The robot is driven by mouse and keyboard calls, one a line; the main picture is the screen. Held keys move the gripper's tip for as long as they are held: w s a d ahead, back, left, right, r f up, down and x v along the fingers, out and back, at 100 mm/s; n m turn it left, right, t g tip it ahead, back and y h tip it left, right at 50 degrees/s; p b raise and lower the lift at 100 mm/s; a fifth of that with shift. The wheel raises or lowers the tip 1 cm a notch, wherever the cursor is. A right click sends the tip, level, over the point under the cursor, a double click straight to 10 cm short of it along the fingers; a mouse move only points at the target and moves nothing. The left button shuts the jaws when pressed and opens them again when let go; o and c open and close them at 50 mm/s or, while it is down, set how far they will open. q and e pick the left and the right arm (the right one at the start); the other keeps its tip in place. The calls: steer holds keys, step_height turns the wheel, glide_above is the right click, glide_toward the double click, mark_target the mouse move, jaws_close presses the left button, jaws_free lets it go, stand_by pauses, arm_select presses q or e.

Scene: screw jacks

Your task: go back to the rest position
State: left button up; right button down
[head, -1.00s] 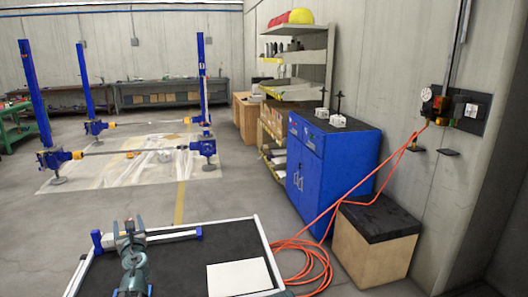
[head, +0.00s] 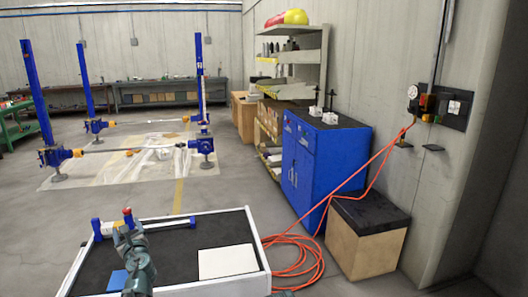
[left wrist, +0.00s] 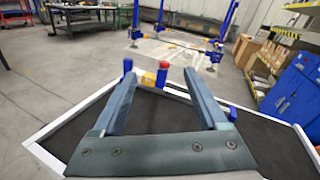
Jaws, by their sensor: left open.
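My left gripper (left wrist: 160,84) is open in the left wrist view, its two grey-blue fingers spread with nothing held between them. In the head view my left arm rises from the bottom over the black-topped tray (head: 180,260); its fingertips are hard to make out there. A small blue screw jack (head: 165,224) with a long rod lies along the tray's far side, with a red knob (head: 127,211) near its left end. In the left wrist view the red knob (left wrist: 163,64) shows just beyond the fingertips; I cannot tell the gap. My right gripper is not in view.
A white sheet (head: 228,262) lies on the tray's right part. An orange hose (head: 295,262) coils on the floor beside it. A blue cabinet (head: 310,165) and a wooden box (head: 365,240) stand right. Large blue jacks (head: 60,160) stand farther back. Open floor lies between.

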arm_select(q)
steer(key=s+d+f+n+g+h, duration=0.1)
steer(key=s+d+f+n+g, duration=0.25)
steer(key=f+n, duration=0.35)
steer(key=s+d+f+n+g+h, duration=0.1)
steer(key=s+d+f+n+g, duration=0.3)
steer(key=n, duration=0.5)
steer(key=s+d+f+n+g+h+b, duration=0.2)
steer(key=s+d+f+b, duration=0.1)
steer(key=s+d+f, duration=0.55)
steer(key=s+d+f+n+g+h+b, duration=0.25)
steer(key=s+d+f+b, duration=0.2)
steer(key=d, duration=0.75)
steer(key=s+d+f+n+g+h+b, duration=0.2)
steer(key=s+d+f+h+b, duration=0.1)
steer(key=s+d+f, duration=0.6)
step_height(320, 180, up, 14)
steer(key=w+p, duration=0.1)
steer(key=p, duration=1.1)
steer(key=shift+w+d+r+p, duration=0.15)
steer(key=shift+d+r+p, duration=0.05)
steer(key=shift+d+p, duration=0.2)
steer(key=shift+y, duration=0.25)
